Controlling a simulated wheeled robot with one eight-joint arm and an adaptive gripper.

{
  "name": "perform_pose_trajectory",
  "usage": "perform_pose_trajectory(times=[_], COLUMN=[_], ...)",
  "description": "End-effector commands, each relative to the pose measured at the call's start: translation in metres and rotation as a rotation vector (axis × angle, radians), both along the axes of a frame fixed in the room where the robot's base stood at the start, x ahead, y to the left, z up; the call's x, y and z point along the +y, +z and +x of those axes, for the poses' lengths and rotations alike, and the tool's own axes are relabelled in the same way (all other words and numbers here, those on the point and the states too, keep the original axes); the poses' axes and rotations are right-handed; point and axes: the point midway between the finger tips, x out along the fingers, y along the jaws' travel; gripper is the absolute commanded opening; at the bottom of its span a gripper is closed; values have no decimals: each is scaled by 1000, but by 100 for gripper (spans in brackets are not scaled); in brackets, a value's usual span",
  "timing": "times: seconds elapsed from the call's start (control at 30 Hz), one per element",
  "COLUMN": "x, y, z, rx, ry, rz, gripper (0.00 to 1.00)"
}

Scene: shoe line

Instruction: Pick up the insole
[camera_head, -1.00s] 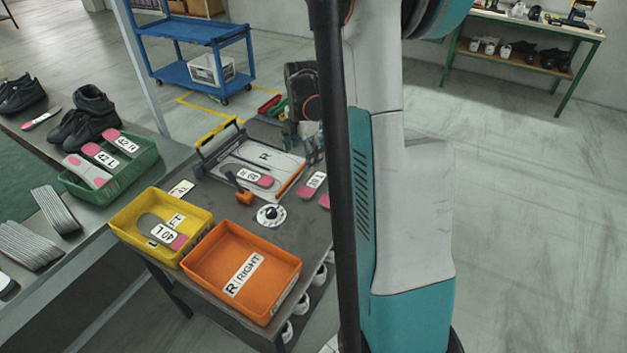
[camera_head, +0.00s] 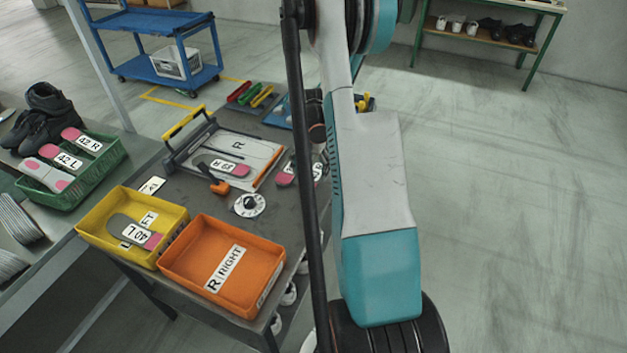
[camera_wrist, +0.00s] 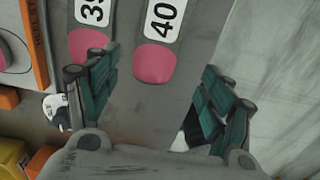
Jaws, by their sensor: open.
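In the wrist view, an insole with a white label reading 40 and a pink end (camera_wrist: 155,65) lies on the grey table. A second insole, labelled 39 (camera_wrist: 92,12), lies just left of it, its pink end partly behind the left finger. My gripper (camera_wrist: 158,80) is open and empty, its two green-padded fingers on either side of the 40 insole's pink end, apart from it in the picture. In the head view, one pink-and-grey insole (camera_head: 286,178) shows on the table beside my arm, which hides much of that area and my fingers.
A yellow tray (camera_head: 84,222) holds an insole labelled 40 L (camera_head: 135,233). The orange RIGHT tray (camera_head: 187,283) is empty. A grey fixture marked R (camera_head: 262,148) bears another insole (camera_head: 222,167). A white round dial (camera_head: 249,205) and an orange-handled tool (camera_head: 219,187) lie near.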

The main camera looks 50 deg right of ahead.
Motion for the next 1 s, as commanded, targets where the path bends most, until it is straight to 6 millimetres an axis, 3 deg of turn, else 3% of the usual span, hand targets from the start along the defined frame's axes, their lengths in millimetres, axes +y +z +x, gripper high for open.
perform_pose_trajectory(times=[0.17,0.5,0.77,0.93,1.0], x=[0,0,0,0,0], y=[-9,-53,-55,-55,-55], z=[1,6,6,6,6], rx=[0,0,0,0,0], ry=[0,-1,-1,-1,-1], rz=[0,0,0,0,0], gripper=[75,75,75,36,30])
